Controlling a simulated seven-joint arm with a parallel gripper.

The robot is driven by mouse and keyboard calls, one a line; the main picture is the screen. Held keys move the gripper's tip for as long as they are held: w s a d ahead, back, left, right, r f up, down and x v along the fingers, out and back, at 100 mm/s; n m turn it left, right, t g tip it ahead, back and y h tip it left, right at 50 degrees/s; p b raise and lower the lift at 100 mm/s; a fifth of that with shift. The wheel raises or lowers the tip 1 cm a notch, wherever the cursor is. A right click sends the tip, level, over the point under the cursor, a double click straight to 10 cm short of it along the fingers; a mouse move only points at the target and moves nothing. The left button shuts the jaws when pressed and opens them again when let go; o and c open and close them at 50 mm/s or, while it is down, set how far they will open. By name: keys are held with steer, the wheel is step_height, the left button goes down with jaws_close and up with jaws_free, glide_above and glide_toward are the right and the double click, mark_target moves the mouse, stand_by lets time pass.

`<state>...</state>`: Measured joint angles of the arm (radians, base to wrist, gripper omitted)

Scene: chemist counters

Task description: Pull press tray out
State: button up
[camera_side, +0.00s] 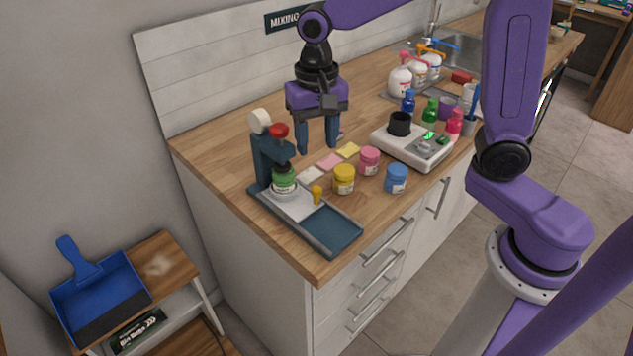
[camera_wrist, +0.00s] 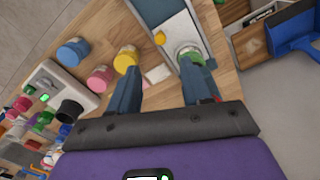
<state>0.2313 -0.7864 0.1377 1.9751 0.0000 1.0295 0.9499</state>
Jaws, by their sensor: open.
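The press (camera_side: 262,158) stands at the near left corner of the wooden counter. It has a dark teal body, a white wheel and a red knob. Its tray (camera_side: 295,205) is light grey with a yellow knob (camera_side: 317,194) on its front end, and it lies in the dark teal base (camera_side: 333,229). A green-topped jar (camera_side: 284,183) sits on the tray under the press head. In the wrist view the tray (camera_wrist: 179,30) and yellow knob (camera_wrist: 160,38) show at the top. My gripper (camera_side: 318,150) is open and empty, above the counter behind and right of the press; its fingers also show in the wrist view (camera_wrist: 160,85).
Yellow (camera_side: 344,181), pink (camera_side: 369,162) and blue (camera_side: 396,179) jars stand right of the press. A white device (camera_side: 413,147) and several bottles stand further right. The counter's left edge is close to the press.

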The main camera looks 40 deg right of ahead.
mark_target(317, 189)
step_height(317, 189, down, 11)
steer(key=shift+f, duration=0.15)
stand_by(0.4)
steer(key=shift+s, duration=0.1)
jaws_close()
